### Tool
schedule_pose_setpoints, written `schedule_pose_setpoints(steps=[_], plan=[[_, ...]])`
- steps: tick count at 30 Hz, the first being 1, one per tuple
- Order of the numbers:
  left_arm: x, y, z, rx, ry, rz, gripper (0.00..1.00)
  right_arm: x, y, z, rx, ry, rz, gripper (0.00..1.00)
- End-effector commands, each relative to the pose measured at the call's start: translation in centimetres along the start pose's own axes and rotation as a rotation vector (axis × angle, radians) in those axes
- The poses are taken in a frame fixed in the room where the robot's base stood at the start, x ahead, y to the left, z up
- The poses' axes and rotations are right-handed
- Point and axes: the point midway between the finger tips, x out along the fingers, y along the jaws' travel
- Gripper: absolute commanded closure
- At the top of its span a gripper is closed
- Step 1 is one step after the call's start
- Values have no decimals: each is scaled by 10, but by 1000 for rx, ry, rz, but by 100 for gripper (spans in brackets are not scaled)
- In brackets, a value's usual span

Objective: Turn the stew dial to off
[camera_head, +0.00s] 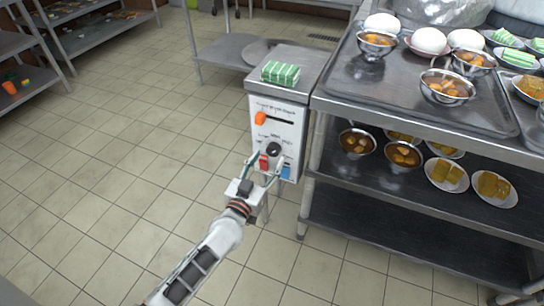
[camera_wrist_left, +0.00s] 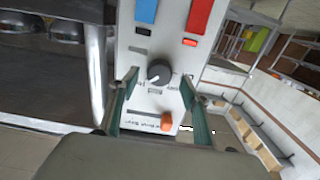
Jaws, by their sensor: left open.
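The black round dial (camera_head: 273,149) sits on the front of a white control box (camera_head: 276,125) with small printed labels. In the left wrist view the dial (camera_wrist_left: 159,72) shows a light pointer mark toward its lower left; the labels around it are too small to read surely. My left gripper (camera_head: 270,168) is open in front of the box. In the left wrist view its two fingers (camera_wrist_left: 159,80) stand on either side of the dial, with gaps visible between them and it. The right gripper is not in view.
An orange control (camera_head: 260,118) is above the dial; red (camera_head: 263,162) and blue (camera_head: 286,172) parts are below it. A green-and-white striped block (camera_head: 281,73) lies on top of the box. A metal shelf unit (camera_head: 440,121) with bowls and plates stands right. Tiled floor is clear at left.

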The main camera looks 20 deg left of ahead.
Motion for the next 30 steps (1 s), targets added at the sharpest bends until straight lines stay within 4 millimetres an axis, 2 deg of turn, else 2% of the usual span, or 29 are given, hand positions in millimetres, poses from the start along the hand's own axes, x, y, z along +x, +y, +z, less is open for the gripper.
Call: schedule_pose_setpoints(steps=[2, 7, 17, 21, 22, 30], plan=[[9, 0, 5, -2, -6, 0, 53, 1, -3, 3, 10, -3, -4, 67], [22, 0, 3, 0, -4, 0, 53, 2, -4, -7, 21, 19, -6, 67], [26, 0, 1, -1, -2, 1, 53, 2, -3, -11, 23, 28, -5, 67], [26, 0, 1, 0, -2, 1, 87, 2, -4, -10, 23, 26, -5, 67], [26, 0, 1, 0, -2, 1, 92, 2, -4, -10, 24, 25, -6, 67], [26, 0, 0, -11, -1, 1, 91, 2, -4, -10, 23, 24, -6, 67]])
